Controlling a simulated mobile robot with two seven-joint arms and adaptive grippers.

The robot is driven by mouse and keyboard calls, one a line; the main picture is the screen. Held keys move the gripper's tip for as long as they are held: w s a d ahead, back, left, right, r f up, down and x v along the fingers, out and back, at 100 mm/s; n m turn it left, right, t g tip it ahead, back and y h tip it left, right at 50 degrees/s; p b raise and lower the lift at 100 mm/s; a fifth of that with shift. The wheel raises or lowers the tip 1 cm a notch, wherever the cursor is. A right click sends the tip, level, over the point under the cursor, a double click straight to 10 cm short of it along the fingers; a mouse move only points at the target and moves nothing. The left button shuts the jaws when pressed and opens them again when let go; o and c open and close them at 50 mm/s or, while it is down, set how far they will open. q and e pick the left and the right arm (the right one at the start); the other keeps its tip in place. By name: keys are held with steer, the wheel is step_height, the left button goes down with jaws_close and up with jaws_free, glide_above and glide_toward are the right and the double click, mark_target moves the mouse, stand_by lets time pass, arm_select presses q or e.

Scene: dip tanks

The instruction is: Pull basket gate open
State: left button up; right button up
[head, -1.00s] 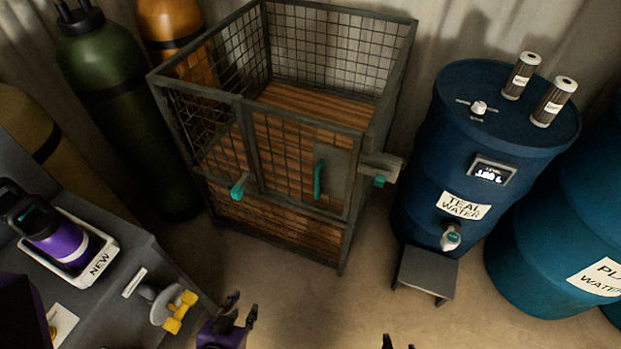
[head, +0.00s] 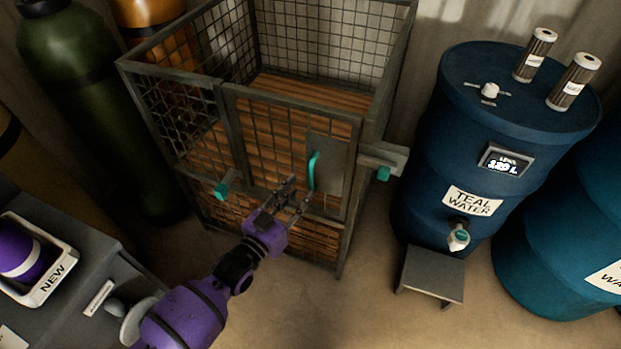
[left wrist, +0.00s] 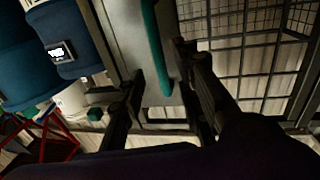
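The wire-mesh basket (head: 128,75) stands on the floor with its front gate (head: 232,140) shut. The gate has a metal plate with a vertical teal handle (head: 313,172). My left gripper (head: 298,192) is open in front of the gate, just left of and below the handle in the head view. In the left wrist view the handle (left wrist: 153,45) shows between the two spread fingers of the left gripper (left wrist: 160,68); contact cannot be told. A latch block with a teal knob (head: 383,174) sits at the gate's right. My right gripper is out of view.
A blue teal-water drum (head: 425,150) with a tap stands right of the basket, a small grey step (head: 433,270) before it. A second teal knob (head: 224,188) projects at the gate's left. A grey bench (head: 95,265) is at lower left; the floor between is clear.

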mark_target(309, 181)
arm_select(q)
steer(key=x, duration=0.6)
steer(key=shift+w+d, duration=0.1)
steer(key=shift+w, duration=0.1)
steer(key=shift+c, duration=0.2)
jaws_close()
